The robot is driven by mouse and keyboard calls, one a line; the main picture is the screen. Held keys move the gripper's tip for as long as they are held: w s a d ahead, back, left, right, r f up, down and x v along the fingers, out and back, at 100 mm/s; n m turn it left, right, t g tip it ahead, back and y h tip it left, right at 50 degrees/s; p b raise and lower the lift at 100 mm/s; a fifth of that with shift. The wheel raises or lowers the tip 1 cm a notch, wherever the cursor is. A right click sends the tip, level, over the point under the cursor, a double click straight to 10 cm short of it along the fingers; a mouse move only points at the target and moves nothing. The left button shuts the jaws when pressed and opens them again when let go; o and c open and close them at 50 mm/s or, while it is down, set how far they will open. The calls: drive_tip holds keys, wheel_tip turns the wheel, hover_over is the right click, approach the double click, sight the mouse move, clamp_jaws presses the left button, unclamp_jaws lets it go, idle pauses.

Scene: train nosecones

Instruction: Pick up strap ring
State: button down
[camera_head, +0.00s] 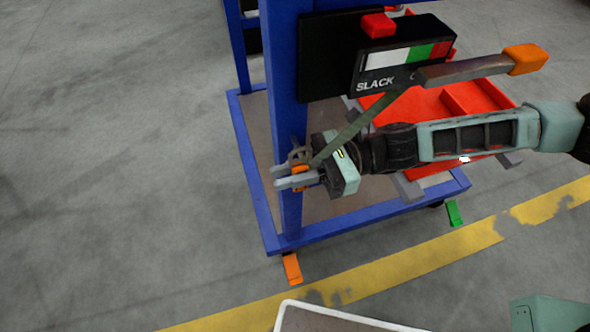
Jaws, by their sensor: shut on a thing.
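The strap ring (300,172) shows as a small orange piece between the fingers of my gripper (288,176). My gripper is shut on it, in front of the blue post of the cart. A grey metal fitting (299,154) sits at the post just behind the fingers. A dark green strap (362,128) runs from near my gripper up to the right, toward the tensioner box marked SLACK (375,86). My gripper's body hides part of the strap's lower end. I cannot tell whether the ring touches the fitting.
The blue cart frame (335,237) stands around the gripper. A lever with an orange handle (525,59) sticks out above my arm. A red tray (470,98) lies behind my arm. Floor at left is clear.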

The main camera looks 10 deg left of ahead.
drive_tip(key=shift+r, duration=0.5)
drive_tip(key=s+d+p, duration=0.3)
drive_tip(key=s+d, duration=0.6)
drive_tip(key=s, duration=0.6)
drive_tip(key=shift+s+d+r, duration=0.2)
drive_tip(key=shift+r, duration=0.05)
